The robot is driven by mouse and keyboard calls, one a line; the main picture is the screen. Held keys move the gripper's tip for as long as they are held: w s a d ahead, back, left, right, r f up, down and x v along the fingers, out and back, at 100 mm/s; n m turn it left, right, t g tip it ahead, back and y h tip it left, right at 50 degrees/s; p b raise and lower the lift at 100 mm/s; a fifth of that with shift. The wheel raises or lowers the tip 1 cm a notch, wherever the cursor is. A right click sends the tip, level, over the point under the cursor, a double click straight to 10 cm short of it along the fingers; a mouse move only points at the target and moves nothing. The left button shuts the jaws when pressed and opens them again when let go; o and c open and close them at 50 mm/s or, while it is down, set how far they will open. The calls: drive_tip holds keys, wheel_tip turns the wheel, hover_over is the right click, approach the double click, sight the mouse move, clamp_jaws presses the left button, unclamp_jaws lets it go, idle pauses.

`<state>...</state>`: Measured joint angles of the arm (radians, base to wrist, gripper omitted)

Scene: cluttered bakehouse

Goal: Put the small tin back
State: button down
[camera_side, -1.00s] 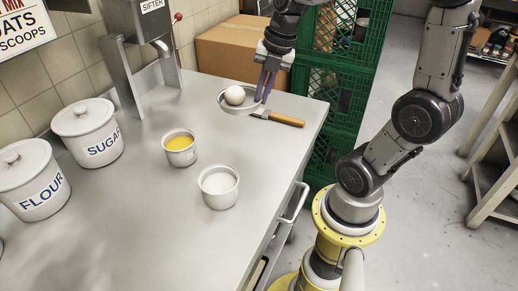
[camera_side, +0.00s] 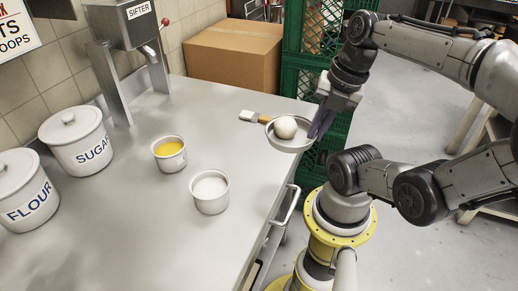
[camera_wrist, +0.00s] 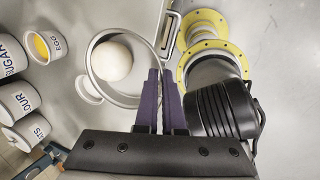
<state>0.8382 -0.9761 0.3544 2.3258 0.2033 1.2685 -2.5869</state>
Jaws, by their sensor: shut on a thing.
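The small tin is a shallow round metal tin (camera_side: 291,148) at the counter's right edge in the side view. A pale dough ball (camera_side: 286,127) lies in it. My gripper (camera_side: 317,130) is shut on the tin's right rim with purple fingers. In the wrist view the tin (camera_wrist: 92,48) and the ball (camera_wrist: 112,61) lie left of the fingers (camera_wrist: 162,76), and the tin partly covers a white cup (camera_wrist: 83,91). The tin appears raised above the counter; its exact height is hard to tell.
A brush (camera_side: 262,117) lies just behind the tin. A cup with yellow liquid (camera_side: 169,154) and a cup with white contents (camera_side: 210,191) stand on the counter (camera_side: 130,235). Canisters (camera_side: 78,140) stand left, a cardboard box (camera_side: 232,55) behind, green crates (camera_side: 312,75) beyond the edge.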

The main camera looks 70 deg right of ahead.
drive_tip(key=w+d+f, duration=0.1)
drive_tip(key=w, duration=0.1)
drive_tip(key=w+d+f, duration=0.1)
drive_tip(key=w, duration=0.2)
drive_tip(key=w+d+f, duration=0.1)
drive_tip(key=w, duration=0.1)
drive_tip(key=shift+w+f, duration=0.15)
drive_tip(key=shift+f, duration=0.15)
approach(266, 155)
drive_tip(key=shift+w+a+f, duration=0.15)
drive_tip(key=shift+w+f, duration=0.05)
drive_tip(key=shift+f, duration=0.2)
drive_tip(key=shift+w+a+f, duration=0.1)
drive_tip(key=shift+w+f, duration=0.1)
drive_tip(key=shift+f, duration=0.25)
drive_tip(key=shift+w+d+f, duration=0.1)
drive_tip(key=shift+w+f, duration=0.05)
drive_tip(key=shift+f, duration=0.05)
drive_tip(key=shift+s+x, duration=0.15)
drive_tip(key=shift+x, duration=0.75)
drive_tip(key=shift+s+x, duration=0.1)
drive_tip(key=shift+x, duration=0.75)
drive_tip(key=shift+d+f, duration=0.1)
drive_tip(key=shift+f, duration=0.1)
drive_tip(key=c, duration=1)
unclamp_jaws()
